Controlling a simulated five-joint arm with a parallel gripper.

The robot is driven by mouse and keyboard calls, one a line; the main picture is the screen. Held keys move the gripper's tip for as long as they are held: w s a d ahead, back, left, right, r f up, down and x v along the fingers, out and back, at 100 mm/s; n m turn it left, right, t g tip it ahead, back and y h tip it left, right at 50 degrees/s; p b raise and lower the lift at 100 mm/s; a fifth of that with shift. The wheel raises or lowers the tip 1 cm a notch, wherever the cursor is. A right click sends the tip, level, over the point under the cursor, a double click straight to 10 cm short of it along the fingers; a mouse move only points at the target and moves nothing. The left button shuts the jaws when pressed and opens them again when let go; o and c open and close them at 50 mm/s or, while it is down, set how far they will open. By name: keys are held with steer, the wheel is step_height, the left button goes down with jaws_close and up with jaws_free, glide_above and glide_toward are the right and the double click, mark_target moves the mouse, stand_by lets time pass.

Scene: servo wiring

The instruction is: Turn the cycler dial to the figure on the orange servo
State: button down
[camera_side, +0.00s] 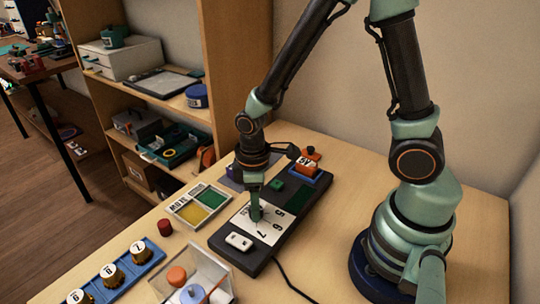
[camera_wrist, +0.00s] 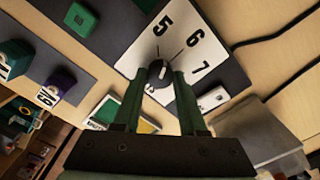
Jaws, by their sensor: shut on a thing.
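The cycler is a dark board (camera_side: 225,238) on the table with a white dial plate (camera_side: 243,220), printed 5, 6 and 7; the plate also shows in the wrist view (camera_wrist: 203,75). The dark dial knob (camera_wrist: 158,72) has a light mark; I cannot tell which figure it points at. My gripper (camera_side: 256,214) points down over the plate, and its green fingers (camera_wrist: 158,80) are shut on the knob in the wrist view. The orange servo (camera_side: 308,170) stands at the board's far end with a white label, seemingly 5V. It is not in the wrist view.
A purple servo (camera_wrist: 58,84) labelled 6V and a green servo (camera_wrist: 14,56) stand off the board. A white switch (camera_side: 239,242) is at its near end. A yellow-and-green tray (camera_side: 183,213), red cylinder (camera_side: 165,227), clear box (camera_side: 165,287) and blue rack (camera_side: 128,272) lie left.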

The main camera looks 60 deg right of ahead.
steer(key=n, duration=0.4)
steer(key=shift+r+n, duration=0.1)
steer(key=shift+n, duration=0.3)
stand_by(0.4)
steer(key=shift+c, duration=2.3)
jaws_free()
step_height(320, 180, up, 12)
